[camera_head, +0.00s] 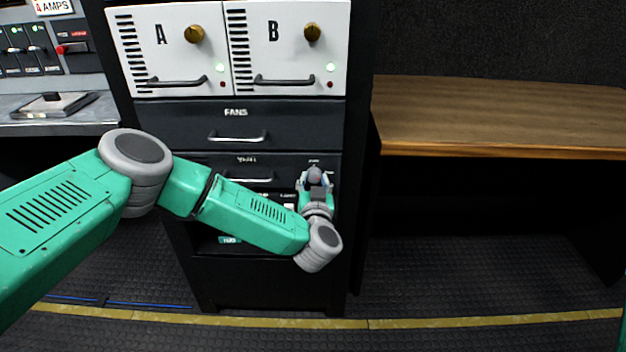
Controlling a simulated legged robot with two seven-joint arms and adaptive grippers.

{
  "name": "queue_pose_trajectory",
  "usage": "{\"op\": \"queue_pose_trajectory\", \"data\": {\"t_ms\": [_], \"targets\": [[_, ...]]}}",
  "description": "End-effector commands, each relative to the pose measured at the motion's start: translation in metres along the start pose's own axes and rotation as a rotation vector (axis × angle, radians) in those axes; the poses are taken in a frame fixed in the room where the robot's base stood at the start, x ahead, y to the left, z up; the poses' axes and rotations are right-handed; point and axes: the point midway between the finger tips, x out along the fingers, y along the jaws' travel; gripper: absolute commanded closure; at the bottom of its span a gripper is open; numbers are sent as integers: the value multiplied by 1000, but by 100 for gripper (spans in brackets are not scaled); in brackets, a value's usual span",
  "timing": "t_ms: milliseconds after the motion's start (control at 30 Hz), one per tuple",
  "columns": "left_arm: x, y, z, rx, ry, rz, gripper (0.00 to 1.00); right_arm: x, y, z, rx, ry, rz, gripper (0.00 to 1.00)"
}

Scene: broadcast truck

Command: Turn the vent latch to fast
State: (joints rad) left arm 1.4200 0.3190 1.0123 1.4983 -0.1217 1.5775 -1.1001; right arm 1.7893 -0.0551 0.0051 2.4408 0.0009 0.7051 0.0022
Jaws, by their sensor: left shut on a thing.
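The vent drawer (215,171) is a black panel in the rack below the FANS drawer, with a curved metal handle and a partly hidden white label. My left gripper (314,174) is at the right end of this panel, shut on the vent latch. The gripper covers the latch, so its pointing direction cannot be told. Small white markings show around the gripper, too small to read. My right gripper is not in view.
The FANS drawer (290,125) is shut above. White units A (170,60) and B (300,55) with brass knobs sit higher. A wooden desk (500,115) stands right, and a console (60,110) left. Below the desk is open floor.

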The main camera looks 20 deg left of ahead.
Motion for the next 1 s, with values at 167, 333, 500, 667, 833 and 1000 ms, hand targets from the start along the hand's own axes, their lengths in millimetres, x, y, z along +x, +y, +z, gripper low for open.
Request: {"op": "queue_pose_trajectory", "data": {"t_ms": [167,333,500,667,833,1000], "targets": [[1,-1,-2,-100,-5,-1,99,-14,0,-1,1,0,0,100],[1,0,-1,-248,-13,2,99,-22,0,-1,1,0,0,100],[1,-1,1,-411,-21,1,99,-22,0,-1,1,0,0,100],[1,-1,2,-564,-28,1,99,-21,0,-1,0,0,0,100],[0,-1,2,-724,-35,1,99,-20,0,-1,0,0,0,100],[1,-2,3,-886,-43,2,99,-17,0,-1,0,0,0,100]]}}
